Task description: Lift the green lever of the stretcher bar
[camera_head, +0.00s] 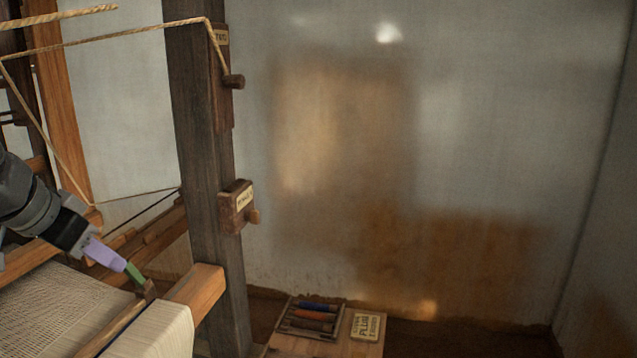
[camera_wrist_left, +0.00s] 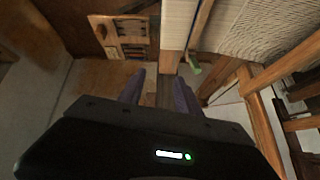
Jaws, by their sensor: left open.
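The green lever (camera_head: 134,272) stands at the end of the wooden stretcher bar (camera_head: 115,327), which lies across the woven cloth. My left gripper (camera_head: 118,262) comes in from the left, and its lavender finger ends right beside the lever in the head view. In the left wrist view the gripper (camera_wrist_left: 160,76) is open, with two lavender fingers apart. There the green lever (camera_wrist_left: 194,67) shows just right of the right finger's tip, not between the fingers. Whether finger and lever touch is hard to tell. My right gripper is out of view.
A dark loom post (camera_head: 207,150) with a pegged block (camera_head: 238,207) rises right of the gripper. The cloth beam (camera_head: 196,292) lies in front of it. A rack of coloured bobbins (camera_head: 312,316) and a labelled plate (camera_head: 365,326) sit low by the wall.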

